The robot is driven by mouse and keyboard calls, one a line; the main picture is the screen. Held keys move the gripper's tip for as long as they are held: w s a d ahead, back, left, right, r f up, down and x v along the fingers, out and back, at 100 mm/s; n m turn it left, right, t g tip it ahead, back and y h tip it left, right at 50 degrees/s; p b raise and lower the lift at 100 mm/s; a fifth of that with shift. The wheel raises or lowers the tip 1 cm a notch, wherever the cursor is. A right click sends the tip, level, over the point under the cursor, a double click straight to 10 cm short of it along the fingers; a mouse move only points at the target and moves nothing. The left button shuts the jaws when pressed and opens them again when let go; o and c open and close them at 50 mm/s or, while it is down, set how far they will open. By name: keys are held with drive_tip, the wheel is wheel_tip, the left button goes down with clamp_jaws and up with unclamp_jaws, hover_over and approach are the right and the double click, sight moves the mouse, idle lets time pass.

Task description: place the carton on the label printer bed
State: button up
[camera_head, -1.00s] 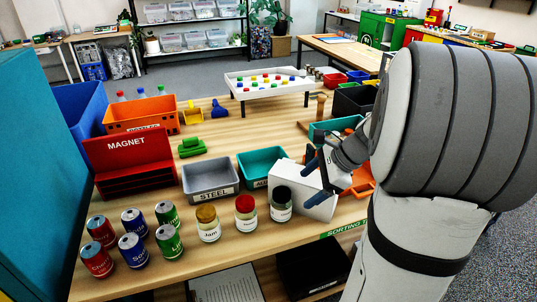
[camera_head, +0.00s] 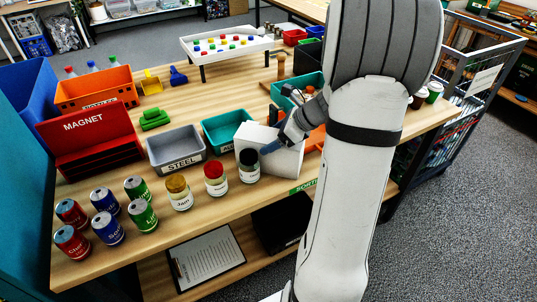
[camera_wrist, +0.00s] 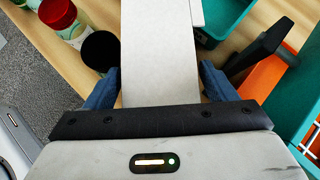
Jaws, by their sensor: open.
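The white carton (camera_head: 286,164) stands on the wooden table behind the dark-lidded jar, beside the teal bin. In the wrist view the carton (camera_wrist: 160,62) lies between the two blue fingers. My gripper (camera_head: 272,142) is open at the top of the carton, and my arm hides part of that area. In the wrist view my gripper (camera_wrist: 160,82) has one finger on each side of the carton; I cannot tell whether either finger touches it. I cannot make out a label printer bed in these frames.
Jars stand close by, the nearest with a dark lid (camera_head: 249,166). The grey STEEL bin (camera_head: 176,152) and a teal bin (camera_head: 225,134) are left of the carton. Several cans (camera_head: 108,229) stand front left. A white tray table (camera_head: 228,50) is behind. A wire cart (camera_head: 470,75) is right.

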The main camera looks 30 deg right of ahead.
drive_tip(key=shift+c, duration=0.5)
drive_tip(key=shift+r, duration=0.1)
drive_tip(key=c, duration=1.1)
